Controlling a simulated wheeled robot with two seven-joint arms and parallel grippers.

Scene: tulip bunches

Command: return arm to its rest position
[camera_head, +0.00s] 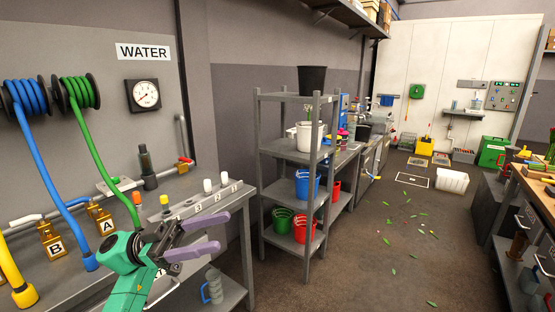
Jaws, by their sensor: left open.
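My left gripper (207,236) is at the lower left in the head view, in front of the grey water bench. Its two purple fingers are spread apart with nothing between them, pointing right. My green arm (136,284) comes up from the bottom edge behind it. The gripper hides part of the bench's front and the lower part of the numbered strip (200,203). My right gripper is not in view.
The water bench carries brass blocks marked A (100,219) and B (50,240), plus blue and green hoses. A grey shelf rack (262,175) with buckets stands right of the gripper. Leaves litter the open floor (390,240). A wooden bench (540,185) stands far right.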

